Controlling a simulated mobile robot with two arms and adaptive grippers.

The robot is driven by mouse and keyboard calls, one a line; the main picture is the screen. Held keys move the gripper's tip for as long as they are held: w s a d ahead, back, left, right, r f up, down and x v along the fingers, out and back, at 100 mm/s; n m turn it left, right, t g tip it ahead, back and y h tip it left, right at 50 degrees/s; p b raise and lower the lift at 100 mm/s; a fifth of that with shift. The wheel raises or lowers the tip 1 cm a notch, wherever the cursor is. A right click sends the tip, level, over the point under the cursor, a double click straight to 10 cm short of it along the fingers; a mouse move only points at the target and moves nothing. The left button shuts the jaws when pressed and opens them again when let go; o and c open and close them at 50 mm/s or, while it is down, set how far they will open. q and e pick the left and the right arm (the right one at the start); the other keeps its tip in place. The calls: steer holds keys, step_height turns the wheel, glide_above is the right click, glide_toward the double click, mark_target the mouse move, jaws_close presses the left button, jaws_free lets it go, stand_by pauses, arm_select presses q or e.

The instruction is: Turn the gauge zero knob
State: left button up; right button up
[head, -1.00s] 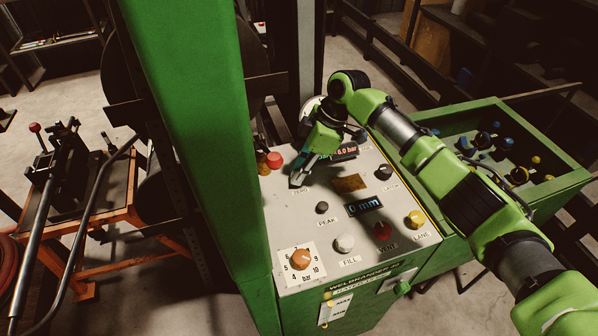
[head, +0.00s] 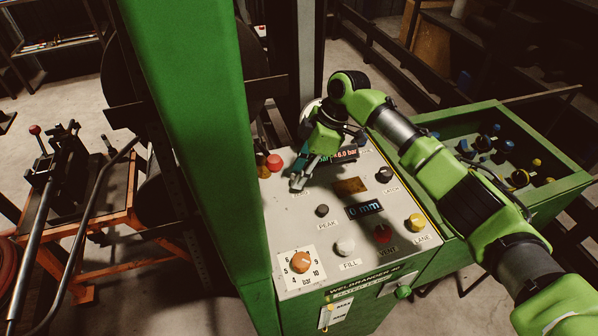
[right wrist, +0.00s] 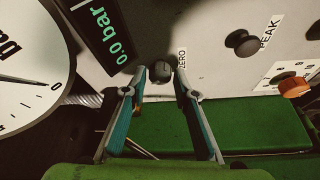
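The gauge zero knob (right wrist: 160,71) is a small dark round knob beside the ZERO label on the grey panel in the right wrist view. My right gripper (right wrist: 160,76) has its two fingertips on either side of the knob, with a narrow gap showing at each side, so it looks open around it. In the head view my right gripper (head: 297,184) points down at the panel's upper left, and it hides the knob there. The gauge (right wrist: 30,75) is a white dial at the left of the right wrist view. My left gripper is not in view.
A green "0.0 bar" display (right wrist: 103,32) sits near the knob. The PEAK knob (head: 322,210), a red button (head: 274,162) and an orange dial (head: 301,261) are also on the panel. A green upright post (head: 205,130) stands left of the panel.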

steer(key=v, duration=1.2)
steer(key=shift+a, duration=0.15)
